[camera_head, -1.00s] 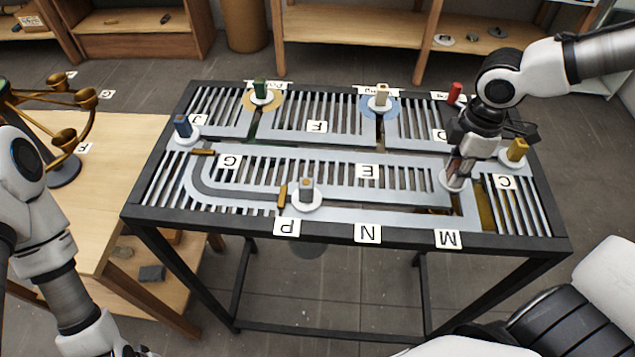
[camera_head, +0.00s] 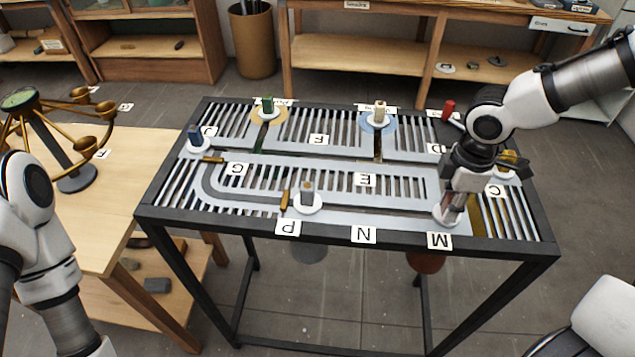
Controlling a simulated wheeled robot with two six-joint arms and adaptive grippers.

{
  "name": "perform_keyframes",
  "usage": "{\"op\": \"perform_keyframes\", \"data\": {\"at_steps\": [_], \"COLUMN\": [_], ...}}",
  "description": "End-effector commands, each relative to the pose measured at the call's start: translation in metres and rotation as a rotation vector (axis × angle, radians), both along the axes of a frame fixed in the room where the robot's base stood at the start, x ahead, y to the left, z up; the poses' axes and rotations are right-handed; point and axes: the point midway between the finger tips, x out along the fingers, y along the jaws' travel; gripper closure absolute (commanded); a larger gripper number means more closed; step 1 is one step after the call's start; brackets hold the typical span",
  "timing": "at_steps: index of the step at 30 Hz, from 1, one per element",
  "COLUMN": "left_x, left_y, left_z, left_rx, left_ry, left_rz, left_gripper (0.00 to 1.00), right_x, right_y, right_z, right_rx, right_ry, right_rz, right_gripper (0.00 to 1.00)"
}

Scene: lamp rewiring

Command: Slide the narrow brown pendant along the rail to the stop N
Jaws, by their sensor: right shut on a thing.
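My right gripper (camera_head: 455,203) is shut on the peg of a white round slider (camera_head: 447,217). The slider sits in the front rail slot just behind the label M (camera_head: 439,241). A brown pendant shade (camera_head: 427,262) hangs under the table's front edge below M; its top is hidden by the frame. The label N (camera_head: 363,234) is on the front edge, left of M. A plain strip of the rail plate (camera_head: 380,218) lies between the slider and N. My left arm shows at the left, but its gripper is out of view.
Another slider with a grey-brown peg (camera_head: 307,198) stands behind label P (camera_head: 288,228), with a grey shade (camera_head: 309,248) below. Blue (camera_head: 194,138), green (camera_head: 267,106), cream (camera_head: 379,113) and red (camera_head: 448,109) pegs stand farther back.

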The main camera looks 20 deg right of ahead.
Motion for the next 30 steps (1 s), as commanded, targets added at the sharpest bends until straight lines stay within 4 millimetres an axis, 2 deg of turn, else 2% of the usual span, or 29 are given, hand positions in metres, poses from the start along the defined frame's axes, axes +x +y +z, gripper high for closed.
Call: {"op": "perform_keyframes", "data": {"at_steps": [12,19,30], "left_x": [0.000,0.000,0.000], "left_y": [0.000,0.000,0.000], "left_z": [0.025,0.055,0.099], "left_rx": [0.000,0.000,0.000], "left_ry": [0.000,0.000,0.000], "left_rz": [0.000,0.000,0.000], "left_gripper": [0.48,0.48,0.48], "right_x": [0.021,0.033,0.045], "right_y": [0.044,0.069,0.093], "right_z": [0.003,0.006,0.006], "right_rx": [-0.007,-0.007,-0.004], "right_ry": [0.002,0.002,0.001], "right_rz": [0.003,0.004,0.003], "right_gripper": [1.00,1.00,1.00]}}
